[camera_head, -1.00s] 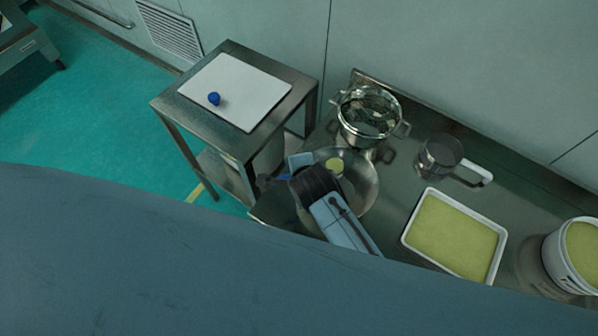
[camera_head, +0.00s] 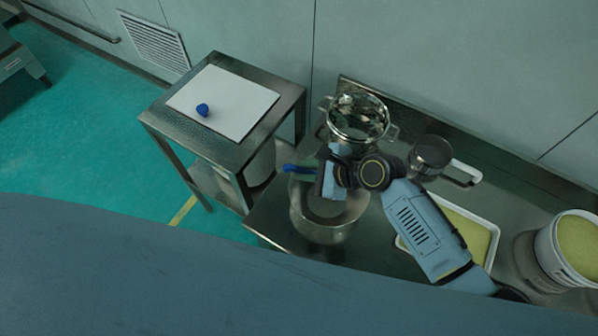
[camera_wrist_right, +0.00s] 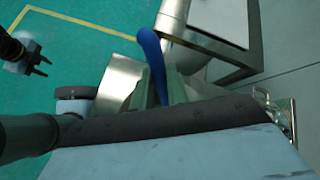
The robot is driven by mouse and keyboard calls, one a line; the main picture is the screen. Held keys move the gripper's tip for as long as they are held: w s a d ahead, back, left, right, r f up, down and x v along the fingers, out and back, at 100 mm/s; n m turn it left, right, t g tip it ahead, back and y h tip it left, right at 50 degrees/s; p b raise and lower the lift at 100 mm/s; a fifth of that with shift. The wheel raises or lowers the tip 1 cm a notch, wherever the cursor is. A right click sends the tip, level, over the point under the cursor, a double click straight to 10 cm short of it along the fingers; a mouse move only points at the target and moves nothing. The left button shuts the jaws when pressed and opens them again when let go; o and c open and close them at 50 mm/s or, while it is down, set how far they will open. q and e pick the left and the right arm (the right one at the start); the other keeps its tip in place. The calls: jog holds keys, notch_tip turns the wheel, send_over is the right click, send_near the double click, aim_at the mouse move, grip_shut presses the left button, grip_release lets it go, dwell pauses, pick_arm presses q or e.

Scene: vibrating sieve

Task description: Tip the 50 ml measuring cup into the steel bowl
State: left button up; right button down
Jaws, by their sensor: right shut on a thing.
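My right gripper (camera_head: 312,170) is above the left rim of the steel bowl (camera_head: 327,230). It is shut on a blue piece (camera_head: 292,168), which I take for part of the measuring cup. In the right wrist view this blue piece (camera_wrist_right: 153,60) is a curved bar between the green fingertips (camera_wrist_right: 157,88). The cup's body and any contents cannot be made out. The visible inside of the bowl looks grey; my gripper and wrist hide its far part. My left gripper (camera_wrist_right: 41,66) shows at the upper left of the wrist view, fingers apart and empty.
A steel pot (camera_head: 360,118) stands behind the bowl, and a steel jug (camera_head: 430,155) to its right. A tray of yellow-green powder (camera_head: 470,232) and a white bucket (camera_head: 567,250) are further right. A side table holds a white board (camera_head: 235,105) with a small blue object (camera_head: 203,110).

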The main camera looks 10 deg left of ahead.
jog(key=shift+w+d+r+y, duration=0.1)
jog(key=shift+w+d+y, duration=0.1)
jog(key=shift+d+y, duration=0.15)
jog(key=shift+w+d+m+g+y+b, duration=0.15)
jog(key=shift+d+m+g+y+b, duration=0.25)
jog(key=shift+b, duration=0.6)
jog(key=b, duration=0.1)
jog(key=y+b, duration=0.1)
jog(key=b, duration=0.1)
jog(key=shift+w+d+r, duration=0.1)
jog(key=shift+w+d, duration=0.15)
jog(key=d+y+b, duration=0.1)
jog(key=b, duration=0.1)
jog(key=w+d+m+y+b, duration=0.1)
jog(key=shift+w+d+m+g+y+b, duration=0.1)
jog(key=shift+w+m+g+y+b, duration=0.05)
jog(key=shift+m+g+y+b, duration=0.2)
jog(key=shift+w+d+r+m+y+b, duration=0.2)
jog(key=shift+w+d+m+y+b, duration=0.2)
jog(key=shift+d+y+b, duration=0.4)
jog(key=shift+a, duration=0.15)
jog(key=shift+s, duration=0.15)
